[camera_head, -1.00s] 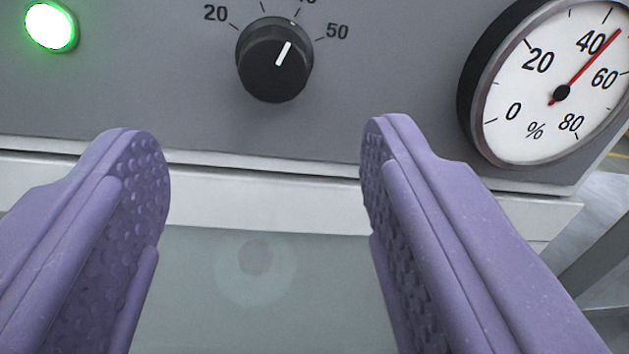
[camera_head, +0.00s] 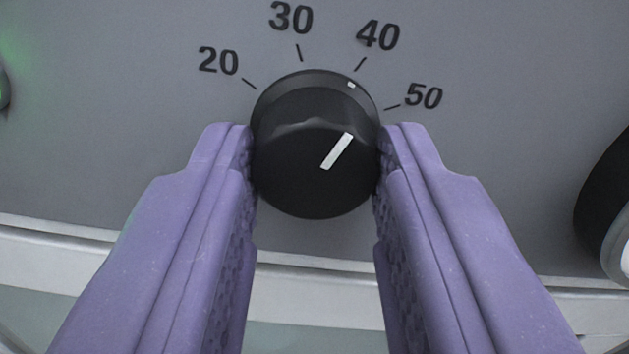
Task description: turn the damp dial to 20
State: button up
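The damp dial (camera_head: 316,180) is a black round knob on a grey panel, with the numbers 20, 30, 40 and 50 printed in an arc above it. Its white pointer line tilts up and to the right, and the white mark on its rim sits close to the 40 tick, a little toward 50. My gripper (camera_head: 316,160) has purple fingers, one on each side of the knob. Both fingertips appear to touch its sides, so the fingers look closed on it.
The grey panel (camera_head: 130,130) fills the background. A pale ledge (camera_head: 75,262) runs below it. A green glow (camera_head: 8,90) shows at the left edge, and the dark rim of a gauge (camera_head: 600,200) shows at the right edge.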

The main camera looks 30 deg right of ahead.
jog(key=shift+c, duration=1.3)
jog(key=shift+n, duration=0.3)
jog(key=n+p, duration=0.1)
jog(key=n, duration=0.1)
jog(key=shift+a+r+n, duration=0.1)
jog(key=shift+n, duration=0.3)
jog(key=n, duration=0.4)
jog(key=shift+p, duration=0.35)
jog(key=n+p, duration=0.1)
jog(key=n, duration=0.3)
jog(key=shift+n, duration=0.4)
jog(key=shift+n+p, duration=0.4)
jog(key=shift+n, duration=1.5)
